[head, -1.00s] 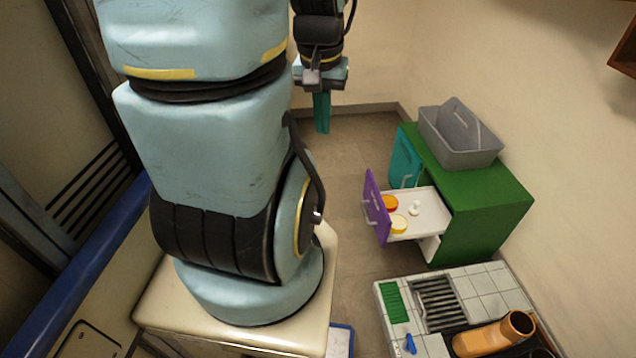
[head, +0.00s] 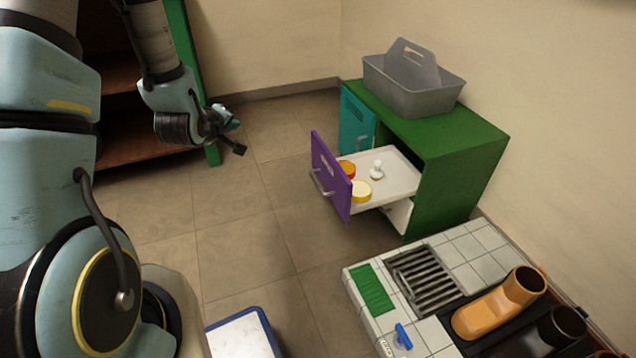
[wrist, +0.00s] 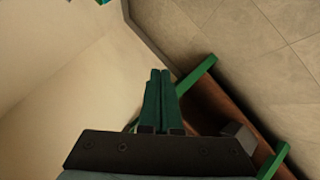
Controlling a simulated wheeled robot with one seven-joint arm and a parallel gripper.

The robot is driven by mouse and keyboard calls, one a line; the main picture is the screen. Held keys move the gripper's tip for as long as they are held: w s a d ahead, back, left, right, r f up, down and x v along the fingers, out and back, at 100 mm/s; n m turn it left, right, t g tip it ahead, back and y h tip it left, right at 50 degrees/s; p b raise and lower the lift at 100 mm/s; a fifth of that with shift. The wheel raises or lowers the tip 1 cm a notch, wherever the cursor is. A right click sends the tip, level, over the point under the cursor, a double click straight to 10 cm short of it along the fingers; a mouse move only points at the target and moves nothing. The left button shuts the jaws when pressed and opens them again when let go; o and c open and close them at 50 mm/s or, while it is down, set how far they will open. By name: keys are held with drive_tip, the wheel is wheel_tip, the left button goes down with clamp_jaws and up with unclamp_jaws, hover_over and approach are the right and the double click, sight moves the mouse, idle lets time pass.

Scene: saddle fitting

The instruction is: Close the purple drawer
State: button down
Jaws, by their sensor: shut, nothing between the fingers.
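The purple drawer (head: 331,177) is pulled out of the green cabinet (head: 460,170), with its handle (head: 322,183) on the purple front. Its white tray holds an orange-lidded jar (head: 347,168), a yellow-rimmed jar (head: 361,191) and a small white piece (head: 377,170). My gripper (head: 232,124) is in the air to the left of the drawer, well apart from it. In the wrist view its two green fingers (wrist: 159,95) are together with nothing between them. The drawer is not in the wrist view.
A teal door (head: 356,124) is beside the drawer. A grey caddy (head: 413,85) stands on the cabinet. A tiled counter (head: 470,250) with a grate and an orange boot form is in front. A green-framed shelf (head: 190,60) is behind my arm. The floor before the drawer is clear.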

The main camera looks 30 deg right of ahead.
drive_tip(key=s+d+f+n+h+b, duration=0.1)
drive_tip(key=d+f+h+b, duration=0.1)
drive_tip(key=d+f+b, duration=0.3)
drive_tip(key=s+d+f+n+h+b, duration=0.1)
drive_tip(key=s+d+f+h+b, duration=0.1)
drive_tip(key=f+b, duration=0.35)
drive_tip(key=n+t+h+b, duration=0.15)
drive_tip(key=h+b, duration=0.25)
drive_tip(key=b, duration=0.4)
approach(325, 151)
drive_tip(key=w, duration=0.4)
drive_tip(key=d+b, duration=0.1)
drive_tip(key=d, duration=0.2)
drive_tip(key=shift+s+d+n, duration=0.1)
drive_tip(key=shift+d+n, duration=0.15)
drive_tip(key=shift+d, duration=0.5)
